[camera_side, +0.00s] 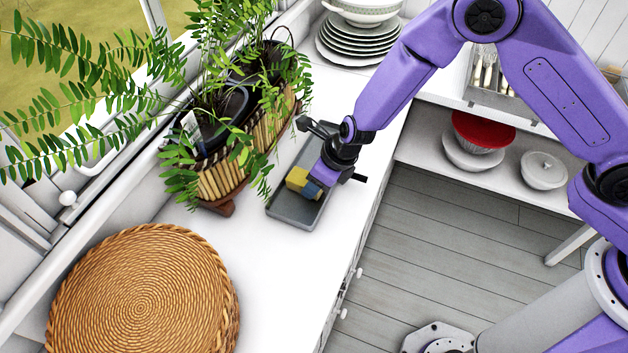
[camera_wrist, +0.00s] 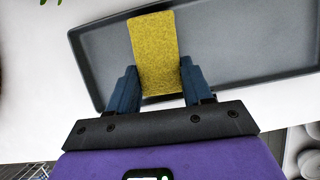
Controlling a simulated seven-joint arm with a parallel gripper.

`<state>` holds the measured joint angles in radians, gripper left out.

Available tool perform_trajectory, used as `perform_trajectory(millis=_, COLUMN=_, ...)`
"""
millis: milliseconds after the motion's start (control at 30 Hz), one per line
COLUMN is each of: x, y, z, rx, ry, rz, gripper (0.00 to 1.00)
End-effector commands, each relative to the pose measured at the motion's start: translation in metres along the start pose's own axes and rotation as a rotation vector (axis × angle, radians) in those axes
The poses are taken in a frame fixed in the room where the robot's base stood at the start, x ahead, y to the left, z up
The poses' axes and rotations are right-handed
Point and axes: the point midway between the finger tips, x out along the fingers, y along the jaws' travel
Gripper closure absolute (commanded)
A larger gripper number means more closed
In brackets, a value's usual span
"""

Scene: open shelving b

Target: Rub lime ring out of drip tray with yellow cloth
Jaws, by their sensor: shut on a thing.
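The drip tray (camera_side: 287,209) is a grey, shallow, long tray on the white counter. It also fills much of the wrist view (camera_wrist: 245,40), cut off at the right edge. The yellow cloth (camera_side: 298,178) is a small block-like piece. In the wrist view the cloth (camera_wrist: 155,50) sits between the blue fingers of my gripper (camera_wrist: 160,88). My gripper (camera_side: 313,187) is shut on the cloth and holds it over the tray's floor. I cannot tell whether the cloth touches the floor. No lime ring can be made out on the visible grey surface.
Potted plants in a woven planter (camera_side: 222,176) stand close left of the tray, leaves reaching near it. A round wicker mat (camera_side: 145,295) lies at the front left. Stacked plates (camera_side: 355,40) stand at the back. The white counter (camera_side: 275,262) is clear in front of the tray.

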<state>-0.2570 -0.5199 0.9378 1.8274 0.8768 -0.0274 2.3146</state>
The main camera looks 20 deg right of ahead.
Motion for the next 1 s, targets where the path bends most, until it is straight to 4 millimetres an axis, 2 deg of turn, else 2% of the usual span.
perform_trajectory(millis=200, x=0.001, y=-0.021, z=0.0, rx=0.005, ry=0.002, rz=-0.002, gripper=0.99)
perform_trajectory(millis=633, x=0.0, y=0.019, z=-0.002, rx=-0.001, ry=0.003, rz=0.001, gripper=0.99)
perform_trajectory(millis=1000, x=0.001, y=-0.017, z=0.0, rx=0.005, ry=0.003, rz=-0.001, gripper=0.99)
